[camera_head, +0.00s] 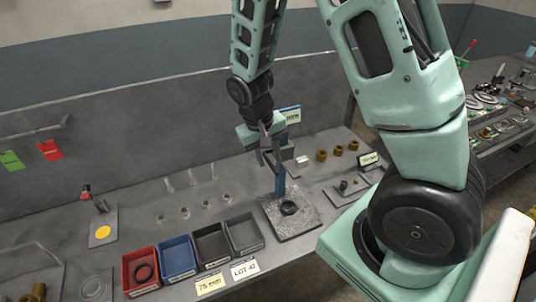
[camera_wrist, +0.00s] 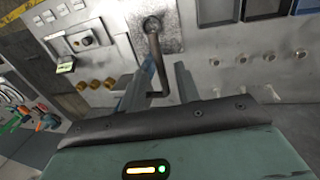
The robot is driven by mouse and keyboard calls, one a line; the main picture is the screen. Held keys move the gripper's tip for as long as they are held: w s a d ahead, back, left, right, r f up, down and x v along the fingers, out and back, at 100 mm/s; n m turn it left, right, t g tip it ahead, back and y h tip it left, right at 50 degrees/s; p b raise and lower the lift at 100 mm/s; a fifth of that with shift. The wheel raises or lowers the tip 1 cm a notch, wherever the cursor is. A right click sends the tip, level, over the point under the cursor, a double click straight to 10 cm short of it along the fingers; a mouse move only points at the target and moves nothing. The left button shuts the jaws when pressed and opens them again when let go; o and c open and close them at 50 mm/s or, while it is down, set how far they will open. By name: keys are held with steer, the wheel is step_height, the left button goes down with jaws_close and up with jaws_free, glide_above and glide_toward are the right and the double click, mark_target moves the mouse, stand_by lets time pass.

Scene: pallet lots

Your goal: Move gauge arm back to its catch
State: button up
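The gauge stand has a blue post (camera_head: 281,181) rising from a speckled grey base plate (camera_head: 308,217). A black ring (camera_head: 289,208) lies on that plate. My gripper (camera_head: 268,158) is pointed down beside the upper post, its two fingers apart. In the wrist view, a dark bent rod (camera_wrist: 157,65), which looks like the gauge arm, runs down between my open fingers (camera_wrist: 160,88). A gap shows beside the rod, so I do not see it clamped. The catch cannot be made out; my gripper hides part of the post top.
Red (camera_head: 142,270), blue (camera_head: 177,257) and two dark bins stand left of the plate, with labels in front. Several brass parts (camera_head: 338,150) and a small fixture (camera_head: 345,188) lie to the right. A stand with a yellow disc (camera_head: 102,232) is at far left.

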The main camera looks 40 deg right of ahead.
steer(key=a+r+b, duration=0.2)
steer(key=a+r, duration=0.1)
steer(key=r, duration=1.4)
steer(key=shift+w+a, duration=0.15)
steer(key=shift+w, duration=0.3)
steer(key=s+a+f+n+y+b, duration=0.1)
steer(key=s+a+f+n, duration=0.4)
steer(key=s+a, duration=0.4)
steer(key=s+a+f+n+y+b, duration=0.1)
steer(key=s+a+f+n, duration=0.4)
steer(key=s+a, duration=0.5)
steer(key=shift+s+n+t+y+b, duration=0.2)
steer(key=shift+n+t+y+b, duration=0.1)
steer(key=shift+n+y+b, duration=0.15)
